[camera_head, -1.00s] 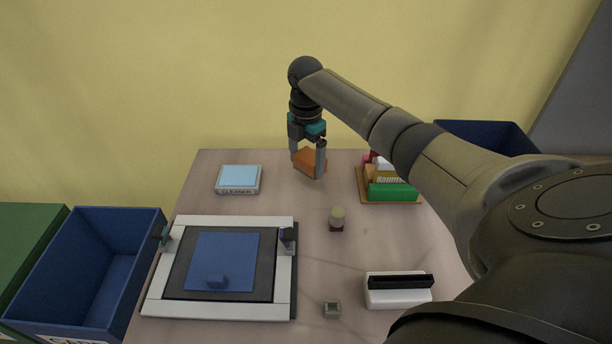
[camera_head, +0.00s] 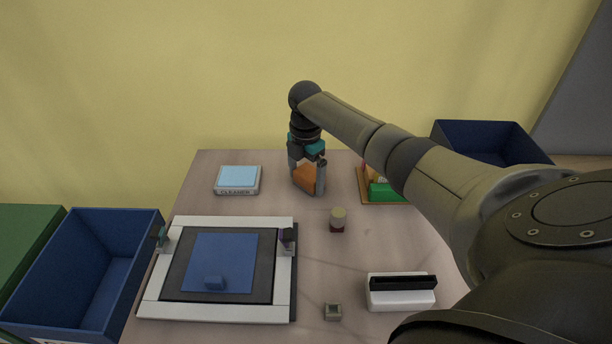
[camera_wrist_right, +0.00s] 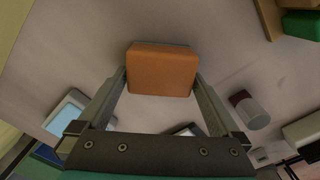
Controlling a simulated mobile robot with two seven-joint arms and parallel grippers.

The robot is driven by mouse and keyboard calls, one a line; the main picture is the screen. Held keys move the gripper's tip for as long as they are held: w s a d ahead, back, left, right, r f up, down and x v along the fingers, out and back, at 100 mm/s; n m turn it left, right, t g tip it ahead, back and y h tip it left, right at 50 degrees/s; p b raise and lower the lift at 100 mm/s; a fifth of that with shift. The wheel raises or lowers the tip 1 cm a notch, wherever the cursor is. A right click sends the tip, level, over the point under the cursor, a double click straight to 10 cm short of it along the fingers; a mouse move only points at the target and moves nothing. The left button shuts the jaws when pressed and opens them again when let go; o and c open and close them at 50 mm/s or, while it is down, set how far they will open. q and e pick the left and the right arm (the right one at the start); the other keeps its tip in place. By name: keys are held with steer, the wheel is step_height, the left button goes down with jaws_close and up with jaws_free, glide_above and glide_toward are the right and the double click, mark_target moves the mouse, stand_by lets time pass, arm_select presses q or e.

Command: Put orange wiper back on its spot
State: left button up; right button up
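The orange wiper (camera_head: 305,178) is between the two fingers of my right gripper (camera_head: 307,186), over the far middle of the table. In the right wrist view the orange wiper (camera_wrist_right: 162,70) spans the gap between the fingertips (camera_wrist_right: 160,82), which press on its two sides. It looks tilted in the head view; whether it touches the table is hard to tell. A wooden board (camera_head: 365,198) with a green block (camera_head: 386,192) and other coloured items stands right of the gripper, partly hidden by my right arm. My left gripper is not in view.
A cleaner pad box (camera_head: 238,180) lies to the left. A light frame with a blue sheet (camera_head: 225,258) fills the front left. A small cylinder (camera_head: 338,219), a small grey block (camera_head: 332,311) and a white holder (camera_head: 400,295) stand nearer. Blue bins (camera_head: 90,270) flank the table.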

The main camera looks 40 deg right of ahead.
mark_target(306, 175)
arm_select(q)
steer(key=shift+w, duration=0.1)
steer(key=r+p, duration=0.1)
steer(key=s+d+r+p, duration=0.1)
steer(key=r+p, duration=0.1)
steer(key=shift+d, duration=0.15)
arm_select(e)
step_height(306, 175, up, 12)
steer(key=shift+r, duration=0.2)
